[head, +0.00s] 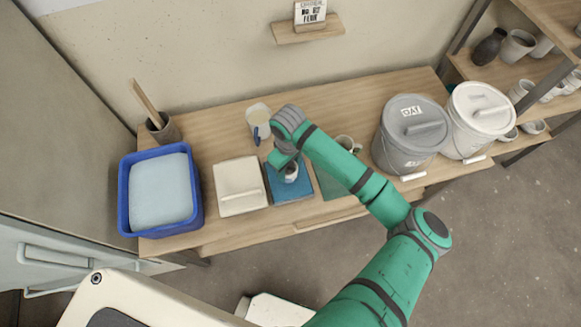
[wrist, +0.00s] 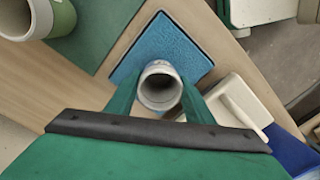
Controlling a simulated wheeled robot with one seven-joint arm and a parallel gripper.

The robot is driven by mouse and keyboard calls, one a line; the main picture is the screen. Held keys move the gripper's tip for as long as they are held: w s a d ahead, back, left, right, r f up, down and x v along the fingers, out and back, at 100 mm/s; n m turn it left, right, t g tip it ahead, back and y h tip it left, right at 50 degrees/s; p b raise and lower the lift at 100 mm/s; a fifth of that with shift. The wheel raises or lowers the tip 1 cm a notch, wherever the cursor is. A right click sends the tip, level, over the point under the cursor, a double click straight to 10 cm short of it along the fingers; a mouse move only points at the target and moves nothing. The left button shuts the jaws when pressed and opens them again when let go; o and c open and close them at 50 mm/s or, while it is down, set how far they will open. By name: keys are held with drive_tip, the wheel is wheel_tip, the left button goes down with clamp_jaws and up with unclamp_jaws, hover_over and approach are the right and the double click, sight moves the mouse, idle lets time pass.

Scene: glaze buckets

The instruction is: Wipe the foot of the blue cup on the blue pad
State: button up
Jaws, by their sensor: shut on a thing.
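My gripper (wrist: 158,98) is shut on a small cup (wrist: 160,84), with one finger on each side of it. The cup looks pale grey with its mouth up in the wrist view; I cannot make out blue on it. It also shows under my gripper in the head view (head: 291,172). The blue pad (head: 289,190) lies on the table below the cup; it shows in the wrist view too (wrist: 178,38). The cup's foot is hidden, so I cannot tell whether it touches the pad.
A green pad (head: 330,184) lies right of the blue one, a white lidded box (head: 240,185) left. Further left is a blue tub (head: 125,195) with a pale block. Grey (head: 407,150) and white (head: 480,128) buckets stand right.

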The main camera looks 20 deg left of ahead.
drive_tip(key=shift+w+a, duration=0.1)
drive_tip(key=shift+a, duration=0.2)
drive_tip(key=shift+w+a, duration=0.35)
drive_tip(key=shift+w, duration=0.3)
drive_tip(key=shift+w+a, duration=0.35)
drive_tip(key=shift+w, duration=0.25)
drive_tip(key=shift+s+d+f, duration=0.1)
drive_tip(key=shift+s+d, duration=0.55)
drive_tip(key=shift+s, duration=0.3)
drive_tip(key=shift+s+d+r, duration=0.1)
drive_tip(key=shift+s+d, duration=0.6)
drive_tip(key=shift+s, duration=0.3)
drive_tip(key=shift+s+d+f, duration=0.1)
drive_tip(key=shift+s+d, duration=0.55)
drive_tip(key=shift+s, duration=0.3)
drive_tip(key=shift+w+a, duration=0.4)
drive_tip(key=shift+w, duration=0.05)
drive_tip(key=shift+c, duration=0.7)
drive_tip(key=shift+o, duration=0.2)
drive_tip(key=shift+w+a, duration=0.35)
drive_tip(key=shift+w, duration=0.3)
drive_tip(key=shift+w+a, duration=0.35)
drive_tip(key=shift+w, duration=0.25)
drive_tip(key=shift+w+a, duration=0.9)
drive_tip(key=shift+w, duration=0.25)
